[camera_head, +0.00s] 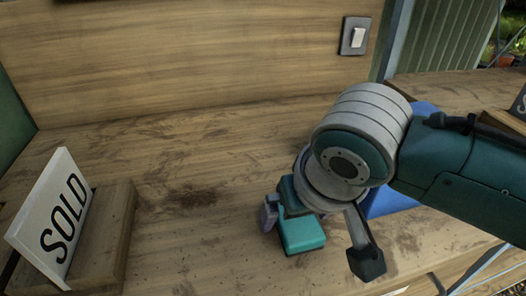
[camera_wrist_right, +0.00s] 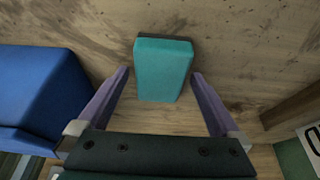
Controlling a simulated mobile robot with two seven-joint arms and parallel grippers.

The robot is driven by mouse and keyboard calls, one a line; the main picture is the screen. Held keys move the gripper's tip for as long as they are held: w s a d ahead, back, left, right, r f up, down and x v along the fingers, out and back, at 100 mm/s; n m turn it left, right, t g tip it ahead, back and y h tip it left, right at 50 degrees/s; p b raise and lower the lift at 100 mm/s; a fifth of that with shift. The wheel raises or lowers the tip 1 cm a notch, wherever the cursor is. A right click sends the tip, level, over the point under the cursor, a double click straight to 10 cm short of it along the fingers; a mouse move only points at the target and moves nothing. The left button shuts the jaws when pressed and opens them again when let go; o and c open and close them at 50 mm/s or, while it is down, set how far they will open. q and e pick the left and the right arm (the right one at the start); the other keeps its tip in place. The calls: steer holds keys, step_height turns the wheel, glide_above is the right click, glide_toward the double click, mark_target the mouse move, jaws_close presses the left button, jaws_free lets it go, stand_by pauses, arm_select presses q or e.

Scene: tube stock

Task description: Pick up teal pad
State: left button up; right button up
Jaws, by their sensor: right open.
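The teal pad (camera_head: 303,238) is a small block on the wooden bench top, partly hidden by my right gripper in the head view. In the right wrist view the pad (camera_wrist_right: 163,68) lies ahead of the palm. My right gripper (camera_wrist_right: 160,75) is open, with one finger on each side of the pad and a visible gap on both sides. In the head view the right gripper (camera_head: 285,222) is low over the pad, and one purple-grey finger shows at the pad's left. My left gripper is not in view.
A blue object (camera_head: 392,204) stands behind my right arm; it is at the left of the wrist view (camera_wrist_right: 35,90). A white SOLD sign (camera_head: 55,218) leans on a wooden block (camera_head: 118,225) at the left. The bench between block and pad is clear.

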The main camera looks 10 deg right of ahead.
steer(key=shift+f, duration=0.25)
stand_by(0.3)
steer(key=c, duration=1.4)
steer(key=shift+o, duration=0.2)
steer(key=shift+r, duration=0.1)
steer(key=shift+r, duration=0.15)
step_height(320, 180, up, 20)
steer(key=p, duration=0.4)
